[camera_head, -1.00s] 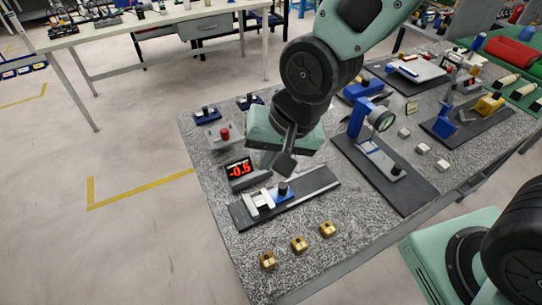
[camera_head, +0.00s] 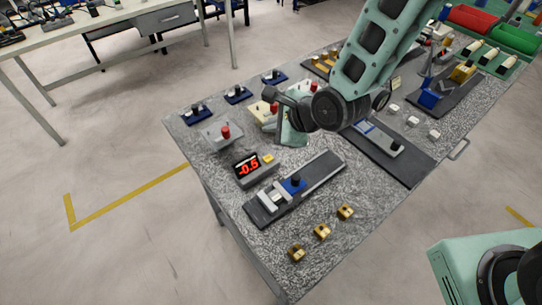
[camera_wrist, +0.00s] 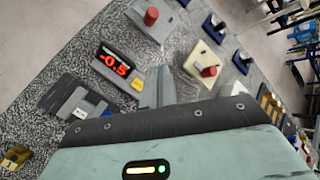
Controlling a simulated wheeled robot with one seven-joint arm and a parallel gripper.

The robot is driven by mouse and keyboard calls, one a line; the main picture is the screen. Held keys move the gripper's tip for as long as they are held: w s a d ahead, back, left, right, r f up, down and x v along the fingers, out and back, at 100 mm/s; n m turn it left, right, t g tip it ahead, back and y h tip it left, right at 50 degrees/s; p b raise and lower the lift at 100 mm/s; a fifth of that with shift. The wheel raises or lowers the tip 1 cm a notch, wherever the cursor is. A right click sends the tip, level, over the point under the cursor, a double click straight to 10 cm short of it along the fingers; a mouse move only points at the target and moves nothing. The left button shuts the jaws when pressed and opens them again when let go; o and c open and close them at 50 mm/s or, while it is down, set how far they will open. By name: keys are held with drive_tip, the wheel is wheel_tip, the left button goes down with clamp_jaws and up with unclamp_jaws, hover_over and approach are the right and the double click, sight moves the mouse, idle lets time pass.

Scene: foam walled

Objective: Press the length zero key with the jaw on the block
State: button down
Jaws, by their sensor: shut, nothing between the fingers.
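The display box (camera_head: 240,183) reads -0.5 in red, and its yellow key (camera_head: 268,158) is on the right of its face. The wrist view also shows the yellow key (camera_wrist: 137,84), just left of my fingers. The length gauge in front has a black base (camera_head: 325,172), a pale block (camera_head: 268,201) and a blue jaw (camera_head: 296,185) with a black knob. The jaw sits close against the block; any small gap cannot be told. My gripper (camera_head: 271,94) is shut and empty, above the bench beyond the display, apart from the key.
A grey box with a red knob (camera_head: 225,131) stands behind the display. Several blue stands (camera_head: 237,96) line the back edge. Brass blocks (camera_head: 321,232) lie along the front. Another black-based gauge (camera_head: 396,146) is at right. Bare granite separates them.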

drive_tip(key=shift+f, duration=0.15)
drive_tip(key=b, duration=0.7)
hover_over(271, 162)
wheel_tip(271, 162, down, 9)
drive_tip(key=shift+r, duration=0.2)
idle(1.7)
drive_tip(key=shift+f+b, duration=0.35)
drive_tip(key=shift+f, duration=0.05)
drive_tip(key=shift+f+b, duration=0.35)
drive_tip(key=shift+f, duration=0.1)
idle(0.6)
drive_tip(key=shift+r, duration=0.15)
drive_tip(key=shift+r+p, duration=0.75)
